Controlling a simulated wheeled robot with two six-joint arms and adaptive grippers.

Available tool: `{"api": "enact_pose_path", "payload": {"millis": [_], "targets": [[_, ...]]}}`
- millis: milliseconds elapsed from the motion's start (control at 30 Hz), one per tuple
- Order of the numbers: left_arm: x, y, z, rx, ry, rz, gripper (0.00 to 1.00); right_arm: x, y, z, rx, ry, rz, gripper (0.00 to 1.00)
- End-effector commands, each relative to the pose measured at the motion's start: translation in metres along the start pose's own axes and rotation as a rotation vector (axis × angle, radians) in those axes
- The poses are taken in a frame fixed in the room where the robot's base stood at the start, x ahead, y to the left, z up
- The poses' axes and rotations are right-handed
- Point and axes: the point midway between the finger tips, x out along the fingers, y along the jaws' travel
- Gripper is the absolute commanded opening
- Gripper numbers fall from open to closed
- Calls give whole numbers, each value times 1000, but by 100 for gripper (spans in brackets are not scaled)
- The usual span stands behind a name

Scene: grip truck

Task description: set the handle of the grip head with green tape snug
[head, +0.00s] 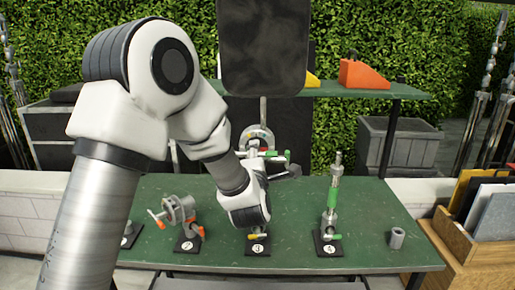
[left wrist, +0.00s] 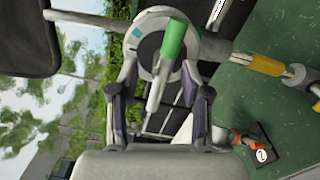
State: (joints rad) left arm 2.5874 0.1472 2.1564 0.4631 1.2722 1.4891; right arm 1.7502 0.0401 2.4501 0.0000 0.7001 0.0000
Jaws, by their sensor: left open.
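The grip head (head: 257,137) is a round metal clamp on a stand in the middle of the table, partly hidden by my left arm. Its handle with green tape (head: 287,155) sticks out beside it. In the left wrist view the grip head (left wrist: 148,48) is ahead of my fingers, and the handle has a green end (left wrist: 174,37) and a bare metal shaft. My left gripper (head: 284,168) is open; in the left wrist view its fingers (left wrist: 160,82) stand on either side of the handle's shaft. I cannot tell whether they touch it. My right gripper is not in view.
A dark flag panel (head: 263,45) rises above the grip head. An orange-handled grip head (head: 180,209) stands left on plate 2. A green-taped post (head: 333,197) stands right on plate 4. A small metal cup (head: 397,238) is near the green table's (head: 375,222) right end.

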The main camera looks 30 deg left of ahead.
Motion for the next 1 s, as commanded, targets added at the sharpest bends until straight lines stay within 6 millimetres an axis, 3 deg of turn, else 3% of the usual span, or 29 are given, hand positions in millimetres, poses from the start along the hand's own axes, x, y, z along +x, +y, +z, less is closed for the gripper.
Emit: {"api": "enact_pose_path", "payload": {"millis": [100,333,367,467,500,1000], "targets": [[12,0,0,1,1,-1,48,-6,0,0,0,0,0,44],[14,-1,0,2,0,-1,48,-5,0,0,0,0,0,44],[14,-1,0,2,0,-1,40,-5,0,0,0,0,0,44],[13,-1,0,2,0,-1,5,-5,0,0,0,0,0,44],[13,-1,0,2,0,-1,0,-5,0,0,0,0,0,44],[13,-2,-1,70,1,-1,0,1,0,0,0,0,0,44]]}}
